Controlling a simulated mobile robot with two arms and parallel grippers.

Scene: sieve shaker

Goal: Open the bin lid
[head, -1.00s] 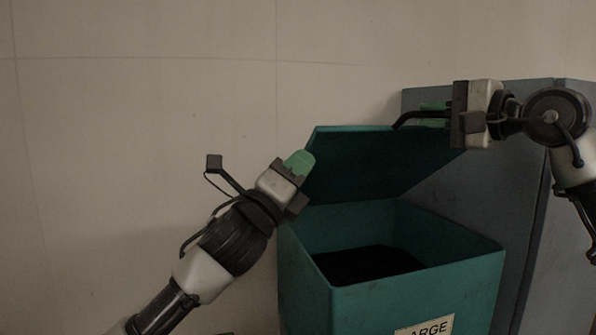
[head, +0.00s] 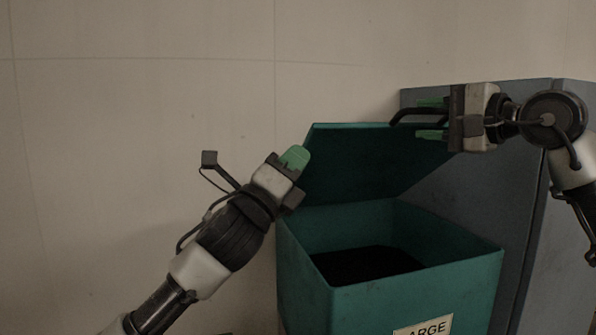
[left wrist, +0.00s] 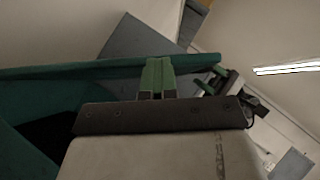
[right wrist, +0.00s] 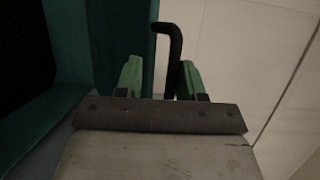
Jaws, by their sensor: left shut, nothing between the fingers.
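The teal bin (head: 400,300) stands with its lid (head: 350,165) raised and tilted up, so the dark inside shows. My left gripper (head: 295,157) is shut and empty at the lid's left edge; I cannot tell if it touches. In the left wrist view its closed green fingers (left wrist: 158,78) overlap the lid's edge (left wrist: 75,72). My right gripper (head: 432,118) is open at the lid's upper right, with the black hooked handle (head: 404,117) between its spread fingers. The handle also shows between the fingers in the right wrist view (right wrist: 172,40).
A grey-blue cabinet (head: 520,200) stands right behind the bin. A pale wall (head: 130,120) is at the back. A label (head: 424,328) ending in "ARGE" is on the bin's front. The space above the lid is clear.

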